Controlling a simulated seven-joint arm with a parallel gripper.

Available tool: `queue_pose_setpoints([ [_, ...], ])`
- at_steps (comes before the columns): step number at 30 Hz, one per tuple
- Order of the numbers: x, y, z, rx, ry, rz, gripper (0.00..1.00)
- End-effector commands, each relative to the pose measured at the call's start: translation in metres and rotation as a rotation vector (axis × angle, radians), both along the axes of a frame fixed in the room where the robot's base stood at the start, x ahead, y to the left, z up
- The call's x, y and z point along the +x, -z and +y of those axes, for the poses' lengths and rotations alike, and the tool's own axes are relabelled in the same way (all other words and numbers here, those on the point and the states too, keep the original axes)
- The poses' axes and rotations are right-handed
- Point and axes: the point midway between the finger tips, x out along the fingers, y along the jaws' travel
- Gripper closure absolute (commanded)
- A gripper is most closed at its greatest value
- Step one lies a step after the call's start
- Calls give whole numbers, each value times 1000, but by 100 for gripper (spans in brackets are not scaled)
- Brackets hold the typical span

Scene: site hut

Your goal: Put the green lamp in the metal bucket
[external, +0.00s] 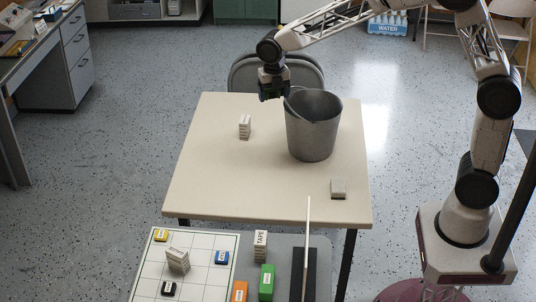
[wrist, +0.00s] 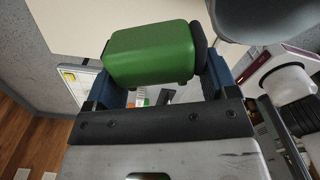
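The green lamp (wrist: 150,54) is a boxy green body with a black end, held between the two fingers of my gripper (wrist: 160,72) in the wrist view. In the external view my gripper (external: 273,92) hangs above the far part of the table, just left of the bucket rim, with a dark green bit of the lamp at its tips. The grey metal bucket (external: 313,138) stands upright on the table, its handle resting at the left of the rim. Its grey side also shows at the top right of the wrist view (wrist: 250,18). The bucket's inside bottom is hidden.
On the cream table (external: 215,185) stand a small stacked white block (external: 244,127) and a grey block (external: 338,188). In front, a gridded board (external: 203,275) holds small coloured blocks; a tape box (external: 260,245) and a green block (external: 267,282) stand beside it.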

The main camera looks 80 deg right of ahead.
Motion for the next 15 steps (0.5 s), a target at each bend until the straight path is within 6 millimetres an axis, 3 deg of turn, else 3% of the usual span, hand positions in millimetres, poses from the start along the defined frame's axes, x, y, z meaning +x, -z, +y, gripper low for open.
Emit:
queue_pose_setpoints([
  [8, -7, -1, -11, 0, 24, 0, 26],
  [15, -31, -5, -42, 0, 96, 0, 26],
])
